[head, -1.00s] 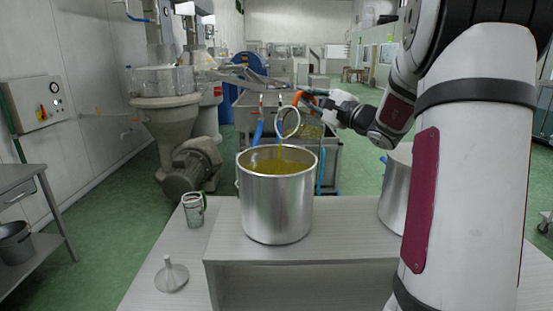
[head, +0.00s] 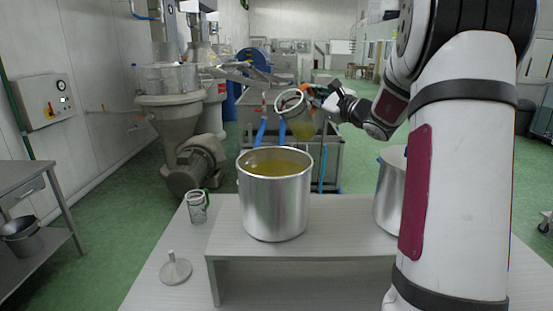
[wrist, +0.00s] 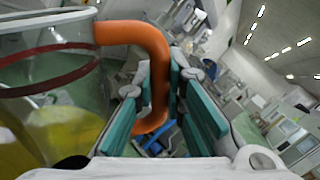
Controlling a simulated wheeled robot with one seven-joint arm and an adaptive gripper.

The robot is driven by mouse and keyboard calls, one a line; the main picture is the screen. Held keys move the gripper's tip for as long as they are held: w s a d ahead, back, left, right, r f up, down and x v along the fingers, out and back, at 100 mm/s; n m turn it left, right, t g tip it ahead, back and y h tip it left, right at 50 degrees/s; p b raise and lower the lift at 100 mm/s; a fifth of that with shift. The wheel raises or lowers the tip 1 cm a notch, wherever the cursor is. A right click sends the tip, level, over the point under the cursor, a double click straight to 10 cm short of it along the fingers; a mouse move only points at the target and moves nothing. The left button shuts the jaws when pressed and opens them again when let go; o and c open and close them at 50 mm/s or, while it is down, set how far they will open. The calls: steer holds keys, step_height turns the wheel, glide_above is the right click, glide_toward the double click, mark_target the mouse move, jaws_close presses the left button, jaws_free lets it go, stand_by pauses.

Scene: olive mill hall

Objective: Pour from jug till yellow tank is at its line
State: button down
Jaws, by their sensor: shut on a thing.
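My gripper (head: 324,98) is shut on the orange handle (wrist: 150,50) of a clear jug (head: 296,112). The jug is tilted and held above the far right rim of an open steel pot (head: 272,208). Yellow liquid (head: 303,130) lies in the jug, also seen in the wrist view (wrist: 60,135), and a dark red band rings the jug's wall. No stream shows at its mouth. The pot holds yellow-green liquid (head: 275,168) below its rim. I cannot make out a level line in it, nor a yellow marking that names it as the yellow tank.
A second steel pot (head: 390,195) with a blue handle stands right, partly behind my arm. The raised shelf (head: 300,251) has bare space in front of the pot.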

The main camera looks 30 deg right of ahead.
steer(key=shift+w+d+f+m, duration=0.15)
steer(key=shift+d+f+m, duration=0.65)
steer(key=shift+f, duration=0.1)
steer(key=shift+d+m+g+p, duration=0.35)
steer(key=shift+d+m, duration=0.2)
steer(key=shift+m, duration=0.35)
steer(key=f+m, duration=0.1)
steer(key=d+f+m, duration=0.1)
steer(key=d+f+m+p, duration=0.1)
steer(key=f+m, duration=0.1)
steer(key=shift+w+d+g+h, duration=0.15)
steer(key=shift+w+g+h, duration=0.15)
steer(key=shift+w+g, duration=0.1)
